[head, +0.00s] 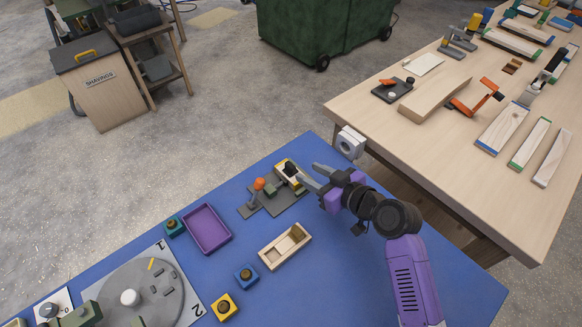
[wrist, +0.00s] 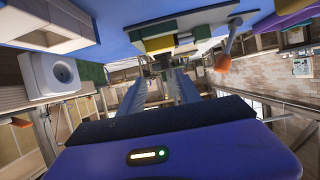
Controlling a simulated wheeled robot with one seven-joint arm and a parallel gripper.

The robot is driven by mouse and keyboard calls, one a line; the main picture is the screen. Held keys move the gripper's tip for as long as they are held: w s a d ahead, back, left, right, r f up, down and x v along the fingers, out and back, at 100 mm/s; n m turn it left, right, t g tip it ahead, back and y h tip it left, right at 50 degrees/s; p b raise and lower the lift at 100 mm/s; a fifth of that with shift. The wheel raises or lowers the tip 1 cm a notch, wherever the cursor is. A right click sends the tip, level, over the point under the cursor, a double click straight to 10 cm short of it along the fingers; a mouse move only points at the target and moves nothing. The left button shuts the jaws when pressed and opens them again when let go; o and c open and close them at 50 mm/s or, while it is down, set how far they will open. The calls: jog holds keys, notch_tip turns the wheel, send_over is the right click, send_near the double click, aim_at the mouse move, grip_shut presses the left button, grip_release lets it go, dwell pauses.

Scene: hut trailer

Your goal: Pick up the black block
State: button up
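A small black block (head: 290,169) sits at a cream and yellow piece (head: 284,179) of the grey fixture (head: 280,200) on the blue table. My gripper (head: 308,173) is just right of the block, its two grey fingers apart and pointing towards it. In the wrist view the fingers of my gripper (wrist: 161,76) reach up the picture, with a gap between them. A small dark shape, which seems to be the block (wrist: 163,61), shows beyond the tips, under the yellow part. I cannot tell whether the fingers touch it.
An orange knob (head: 259,184) stands on the fixture, left of the block. A purple tray (head: 208,228), a wooden box (head: 271,256) and a grey turntable (head: 131,279) share the blue table (head: 330,275). A white block with a round hole (head: 350,143) is behind my gripper, by the wooden table (head: 440,160).

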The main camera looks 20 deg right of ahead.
aim_at(294, 169)
jog(key=shift+a+p+x, duration=0.15)
jog(key=shift+p+x, duration=0.1)
jog(key=shift+x, duration=1.05)
jog(key=shift+a+p+x, duration=0.15)
jog(key=shift+p+x, duration=0.15)
jog(key=shift+x, duration=1)
jog(key=shift+a+p+x, duration=0.2)
jog(key=shift+p+x, duration=0.05)
jog(key=shift+x, duration=1.05)
jog(key=shift+s+r, duration=0.1)
jog(key=shift+s, duration=0.05)
grip_shut()
